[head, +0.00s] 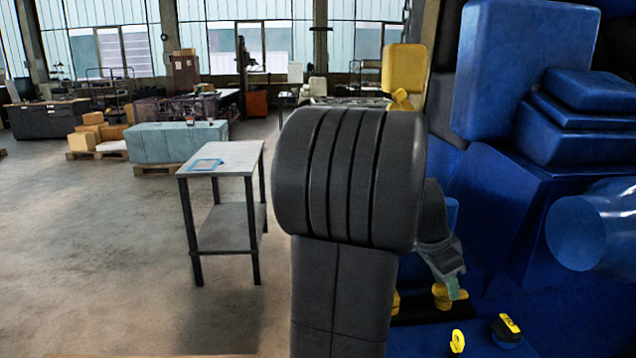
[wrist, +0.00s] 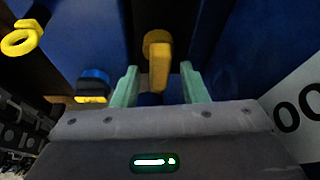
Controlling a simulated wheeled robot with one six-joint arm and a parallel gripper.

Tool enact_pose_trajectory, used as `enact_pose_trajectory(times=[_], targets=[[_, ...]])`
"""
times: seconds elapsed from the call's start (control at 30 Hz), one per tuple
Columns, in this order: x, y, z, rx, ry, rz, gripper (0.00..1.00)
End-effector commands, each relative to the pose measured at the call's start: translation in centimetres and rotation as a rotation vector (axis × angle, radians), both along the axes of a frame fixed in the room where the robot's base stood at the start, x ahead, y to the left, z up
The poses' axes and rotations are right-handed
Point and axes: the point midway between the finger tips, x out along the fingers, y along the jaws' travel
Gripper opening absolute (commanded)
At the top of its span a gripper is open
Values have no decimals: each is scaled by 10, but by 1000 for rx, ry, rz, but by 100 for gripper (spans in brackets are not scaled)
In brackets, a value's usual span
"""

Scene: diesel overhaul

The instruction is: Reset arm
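My gripper (head: 455,283) is at the lower right of the head view, pointing down beside the blue engine (head: 520,215). In the wrist view its two pale green fingers (wrist: 160,80) stand apart. A yellow handle-like part (wrist: 159,66) shows between the fingers, with a gap on each side. In the head view a yellow part (head: 441,296) is close to the fingertips; I cannot tell whether they touch. My dark arm hides part of the engine and the area behind it.
A yellow ring (head: 457,341) and a black cap with a yellow top (head: 507,330) are on the blue engine close to my gripper. A small metal table (head: 228,158) with a flat blue item stands left of my arm. The floor at left is open.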

Motion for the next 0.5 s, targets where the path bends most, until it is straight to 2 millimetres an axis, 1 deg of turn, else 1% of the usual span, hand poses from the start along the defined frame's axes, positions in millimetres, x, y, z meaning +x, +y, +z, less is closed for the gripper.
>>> enact_pose_trajectory(times=[0.07, 0.5], targets=[[-1, 0, 3, 0, 1, 59, 40], [-3, -1, 4, 0, 1, 369, 40]])
